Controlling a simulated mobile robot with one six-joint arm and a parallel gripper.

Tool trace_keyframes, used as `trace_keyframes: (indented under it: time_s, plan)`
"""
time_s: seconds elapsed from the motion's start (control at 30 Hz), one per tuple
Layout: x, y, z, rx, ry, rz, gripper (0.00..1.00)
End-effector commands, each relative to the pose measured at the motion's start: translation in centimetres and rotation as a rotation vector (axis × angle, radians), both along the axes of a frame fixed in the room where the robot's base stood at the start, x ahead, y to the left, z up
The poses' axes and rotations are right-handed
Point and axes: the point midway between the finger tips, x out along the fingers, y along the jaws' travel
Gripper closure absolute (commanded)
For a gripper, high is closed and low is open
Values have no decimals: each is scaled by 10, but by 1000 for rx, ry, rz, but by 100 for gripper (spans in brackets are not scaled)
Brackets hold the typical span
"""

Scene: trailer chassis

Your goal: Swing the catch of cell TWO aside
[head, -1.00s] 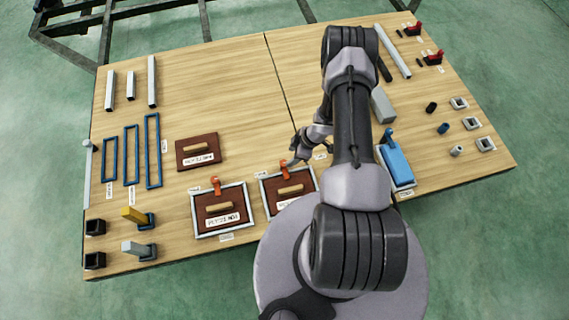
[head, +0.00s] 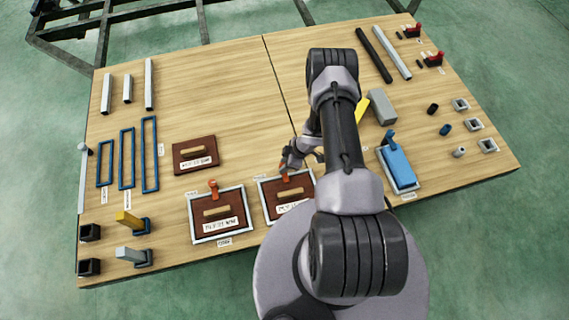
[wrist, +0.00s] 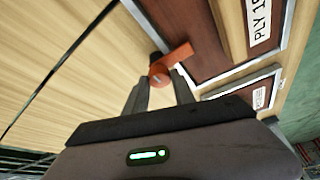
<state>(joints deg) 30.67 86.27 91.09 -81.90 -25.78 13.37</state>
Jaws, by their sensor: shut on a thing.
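Two framed cells with brown boards lie at the table's near edge in the head view. The right one (head: 264,203) is at my gripper (head: 287,162); I cannot read its cell number. Its orange catch (head: 285,174) shows large in the wrist view (wrist: 177,57), where its arm reaches over the metal rim onto the brown board (wrist: 185,30). My gripper's fingers (wrist: 160,79) are shut on the catch at its pivot end. My arm hides the right cell's right side.
A loose brown board (head: 195,148) lies behind the cells. A blue block (head: 398,166) in a tray and a grey block (head: 381,106) stand right of my arm. Blue frames (head: 127,158) lie at left. The table's back middle (head: 215,85) is clear.

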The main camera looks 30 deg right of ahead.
Motion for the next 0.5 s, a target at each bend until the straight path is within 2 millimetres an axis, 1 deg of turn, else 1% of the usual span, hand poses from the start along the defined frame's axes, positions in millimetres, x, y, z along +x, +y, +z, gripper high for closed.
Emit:
trace_keyframes:
  time_s: [0.27,0.5]
  plan:
    - [-1,1,0,1,1,-37,100]
    - [-1,1,1,1,3,-187,100]
